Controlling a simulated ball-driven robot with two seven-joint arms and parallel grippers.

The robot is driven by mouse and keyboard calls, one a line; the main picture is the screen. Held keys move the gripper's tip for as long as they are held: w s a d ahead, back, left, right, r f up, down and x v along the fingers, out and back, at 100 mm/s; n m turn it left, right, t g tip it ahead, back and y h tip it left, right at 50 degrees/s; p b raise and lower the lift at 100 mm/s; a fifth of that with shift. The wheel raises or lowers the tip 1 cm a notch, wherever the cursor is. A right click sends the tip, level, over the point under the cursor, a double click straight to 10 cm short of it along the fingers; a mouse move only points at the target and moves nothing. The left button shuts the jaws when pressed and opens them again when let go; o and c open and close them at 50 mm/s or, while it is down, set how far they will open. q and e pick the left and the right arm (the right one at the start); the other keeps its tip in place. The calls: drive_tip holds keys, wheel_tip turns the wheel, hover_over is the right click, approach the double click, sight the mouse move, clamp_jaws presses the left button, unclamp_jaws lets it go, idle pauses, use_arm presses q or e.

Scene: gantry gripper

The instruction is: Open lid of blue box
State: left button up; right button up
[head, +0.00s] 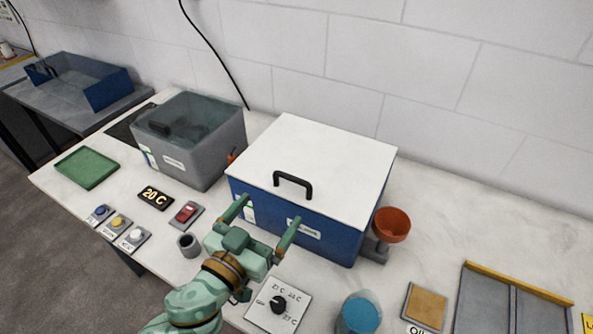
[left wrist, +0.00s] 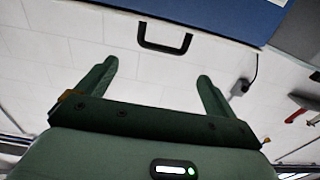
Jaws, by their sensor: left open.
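The blue box (head: 330,238) stands on the bench with its flat white lid (head: 325,145) shut on top. A black arched handle (head: 293,180) stands up near the lid's front edge. My left gripper (head: 268,210) is open and empty, in front of the box and a little below the handle in the head view. Its two fingers point toward the box. In the left wrist view the handle (left wrist: 165,46) hangs from the blue box (left wrist: 215,14), inverted, beyond and between the open fingers (left wrist: 157,69). My right gripper is not in view.
A grey open-topped bath (head: 190,165) stands left of the box, with a green tray (head: 87,167) further left. An orange funnel (head: 391,225) is close to the box's right side. A dial plate (head: 278,304) and a blue cup (head: 360,313) are at the front.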

sight(292, 181)
use_arm(q)
drive_tip(key=x, duration=1.3)
drive_tip(key=shift+a, duration=0.1)
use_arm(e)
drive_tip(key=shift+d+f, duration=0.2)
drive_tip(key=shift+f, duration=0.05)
use_arm(q)
drive_tip(key=shift+f, duration=0.1)
drive_tip(key=c, duration=1.1)
drive_tip(key=w+d+r+g+p, duration=0.1)
drive_tip(key=r+p, duration=0.5)
drive_tip(key=p, duration=0.6)
drive_tip(key=w+d+r+g+y+p, duration=0.1)
drive_tip(key=w+r+p, duration=0.4)
drive_tip(key=p, duration=0.6)
drive_tip(key=shift+d+r+g+y+p, duration=0.35)
drive_tip(key=shift+r+g, duration=0.55)
drive_tip(key=shift+r, duration=0.35)
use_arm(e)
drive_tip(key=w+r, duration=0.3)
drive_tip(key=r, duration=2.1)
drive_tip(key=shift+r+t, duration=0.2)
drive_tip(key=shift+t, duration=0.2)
use_arm(q)
drive_tip(key=shift+w, duration=0.1)
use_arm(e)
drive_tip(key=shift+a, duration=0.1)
